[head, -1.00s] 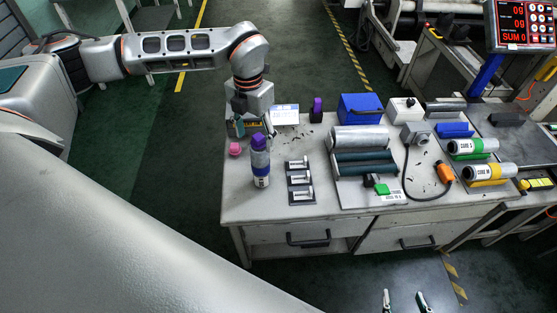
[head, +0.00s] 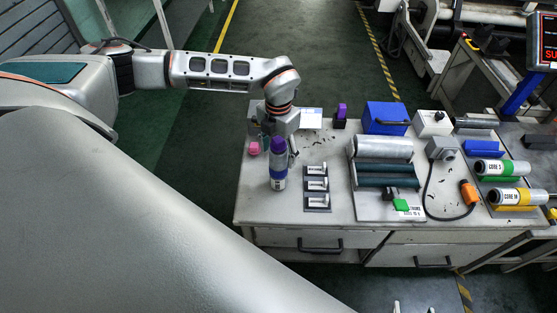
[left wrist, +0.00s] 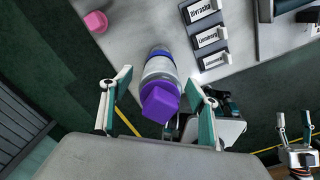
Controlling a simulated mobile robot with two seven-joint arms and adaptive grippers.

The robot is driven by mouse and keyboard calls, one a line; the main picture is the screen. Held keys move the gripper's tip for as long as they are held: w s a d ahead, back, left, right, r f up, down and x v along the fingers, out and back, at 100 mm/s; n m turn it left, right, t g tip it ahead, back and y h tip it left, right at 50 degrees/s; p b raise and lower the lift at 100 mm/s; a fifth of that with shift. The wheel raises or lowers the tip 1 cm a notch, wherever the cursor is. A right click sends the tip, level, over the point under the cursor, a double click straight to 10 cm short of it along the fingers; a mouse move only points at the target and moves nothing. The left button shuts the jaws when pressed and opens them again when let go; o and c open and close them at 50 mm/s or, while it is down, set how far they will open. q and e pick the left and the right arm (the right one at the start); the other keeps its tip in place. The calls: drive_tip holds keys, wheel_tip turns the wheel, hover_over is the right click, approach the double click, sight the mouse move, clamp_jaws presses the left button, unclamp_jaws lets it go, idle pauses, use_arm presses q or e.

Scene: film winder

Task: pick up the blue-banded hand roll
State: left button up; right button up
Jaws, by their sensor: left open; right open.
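The blue-banded hand roll (head: 278,172) stands upright near the table's left edge, with a purple top, a blue band and a pale lower body. In the left wrist view the roll (left wrist: 160,68) shows with its purple top towards the camera. My left gripper (head: 278,142) is open and at the upper part of the roll. In the left wrist view its fingers lie on either side of the roll, with gaps visible; contact cannot be seen. My right gripper (head: 412,307) is open and empty at the bottom edge of the head view, away from the table front.
A pink piece (head: 254,148) lies left of the roll. Several labelled black holders (head: 317,186) lie close to its right. A purple stamp-like item (head: 341,112), a blue box (head: 386,118) and a roller tray (head: 376,208) are further right. Table space before the roll is clear.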

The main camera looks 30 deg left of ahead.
use_arm(q)
clamp_jaws()
drive_tip(key=shift+r, duration=0.15)
